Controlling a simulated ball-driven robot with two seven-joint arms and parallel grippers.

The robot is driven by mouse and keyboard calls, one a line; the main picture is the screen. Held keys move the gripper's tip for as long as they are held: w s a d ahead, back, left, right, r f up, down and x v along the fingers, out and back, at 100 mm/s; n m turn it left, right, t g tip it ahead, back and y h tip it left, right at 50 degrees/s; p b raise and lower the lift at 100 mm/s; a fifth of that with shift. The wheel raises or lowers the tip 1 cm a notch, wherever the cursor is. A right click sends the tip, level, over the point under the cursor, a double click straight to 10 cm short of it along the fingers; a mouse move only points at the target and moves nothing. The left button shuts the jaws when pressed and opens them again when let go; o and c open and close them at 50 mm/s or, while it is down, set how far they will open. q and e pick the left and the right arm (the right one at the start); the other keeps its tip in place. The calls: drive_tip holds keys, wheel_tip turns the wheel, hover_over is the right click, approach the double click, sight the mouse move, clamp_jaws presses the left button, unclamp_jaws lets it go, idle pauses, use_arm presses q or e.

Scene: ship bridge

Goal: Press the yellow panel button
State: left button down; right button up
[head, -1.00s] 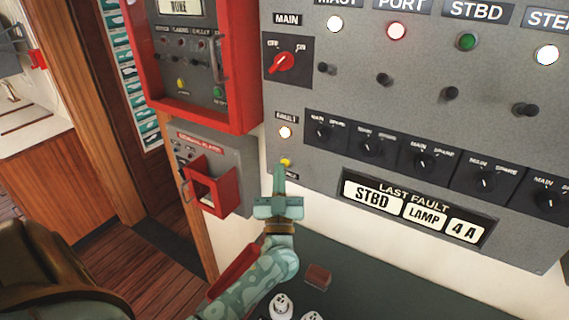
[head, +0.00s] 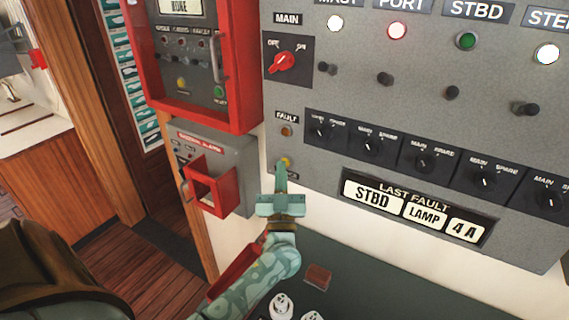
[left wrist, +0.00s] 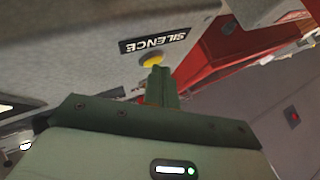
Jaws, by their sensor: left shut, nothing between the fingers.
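The yellow button (head: 286,161) sits low on the left side of the grey panel, under the fault lamp (head: 286,131), which is dark amber. My left gripper (head: 281,168) is shut and empty, its narrow fingertips pointing up at the button and overlapping its lower edge. In the left wrist view the yellow button (left wrist: 152,61) lies beside the "SILENCE" label, right at the tips of the shut left gripper (left wrist: 161,70). Whether the tips touch it or stand just off it, I cannot tell. My right gripper is not in view.
The grey panel (head: 400,130) carries lamps, toggles and several rotary knobs right of the button. A red-framed box (head: 254,60) and a grey alarm box with a red guard (head: 228,190) stand out to the left. A dark desk (head: 350,285) lies below.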

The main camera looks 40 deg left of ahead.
use_arm(q)
drive_tip(key=shift+s, duration=0.1)
drive_tip(key=shift+s+d+p, duration=0.1)
drive_tip(key=shift+s+p, duration=0.4)
drive_tip(key=shift+s, duration=0.25)
drive_tip(key=shift+s, duration=0.1)
drive_tip(key=shift+s+d+p, duration=0.15)
drive_tip(key=shift+s+p, duration=0.5)
drive_tip(key=shift+s, duration=0.55)
drive_tip(key=shift+s+d+p, duration=0.1)
drive_tip(key=shift+s+p, duration=0.5)
drive_tip(key=shift+s, duration=0.6)
drive_tip(key=shift+f, duration=0.1)
